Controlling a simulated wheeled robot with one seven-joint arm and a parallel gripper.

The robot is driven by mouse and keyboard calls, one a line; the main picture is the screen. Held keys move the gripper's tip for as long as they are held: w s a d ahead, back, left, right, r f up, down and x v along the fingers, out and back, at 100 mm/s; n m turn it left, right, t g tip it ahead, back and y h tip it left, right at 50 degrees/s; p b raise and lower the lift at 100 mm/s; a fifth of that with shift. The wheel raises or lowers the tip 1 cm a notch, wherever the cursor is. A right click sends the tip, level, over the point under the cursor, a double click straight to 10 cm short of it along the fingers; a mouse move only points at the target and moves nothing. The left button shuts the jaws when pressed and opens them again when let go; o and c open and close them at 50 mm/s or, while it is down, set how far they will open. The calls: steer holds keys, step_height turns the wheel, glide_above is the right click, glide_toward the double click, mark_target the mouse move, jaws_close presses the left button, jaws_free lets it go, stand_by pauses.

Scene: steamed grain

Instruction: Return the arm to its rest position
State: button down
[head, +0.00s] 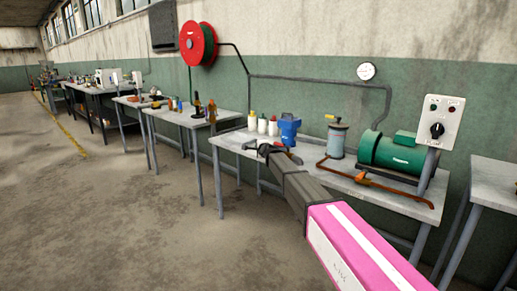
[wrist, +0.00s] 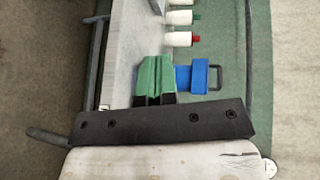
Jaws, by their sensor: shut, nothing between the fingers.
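My arm, pink and dark grey, reaches from the lower right in the head view toward the near workbench (head: 236,141). My gripper (head: 270,149) is at its far end, over the left part of that bench. In the wrist view my gripper (wrist: 156,78) shows as green fingers above a black bar. The fingers are shut and hold nothing. The blue device (head: 289,129) stands on the bench just beyond and right of my gripper. It also shows in the wrist view (wrist: 198,79), right of the fingers; whether they touch it I cannot tell.
White bottles (head: 262,125) stand beside the blue device. A grey canister (head: 337,141), a green motor (head: 390,151), an orange pipe (head: 385,185) and a control box (head: 439,122) occupy the bench's right side. Another table (head: 495,177) stands at right. The floor (head: 110,220) at left is clear.

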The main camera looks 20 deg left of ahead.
stand_by(0.3)
steer(key=s+d+f+n+g+h, duration=0.2)
steer(key=s+d+f, duration=0.4)
steer(key=d, duration=0.4)
steer(key=s+d+f+n+g+h, duration=0.1)
steer(key=s+d+f+n+g, duration=0.15)
steer(key=s+d+f, duration=0.6)
steer(key=s+d+f+n+g+h, duration=0.2)
steer(key=d+f, duration=0.2)
steer(key=d, duration=0.9)
steer(key=s+d+f+n+g+h, duration=0.1)
steer(key=s+d+f+n+g, duration=0.1)
steer(key=s+d, duration=0.8)
steer(key=s+d+f+n+g+h, duration=0.2)
steer(key=s+d+f+n+g, duration=0.1)
steer(key=s+d, duration=0.8)
steer(key=s+f+g, duration=0.1)
steer(key=s+f, duration=0.1)
steer(key=s, duration=0.2)
steer(key=shift+s+d+f+g+h, duration=0.15)
steer(key=shift+s+f+g+h, duration=0.15)
steer(key=shift+f+g, duration=0.1)
steer(key=shift+w, duration=0.1)
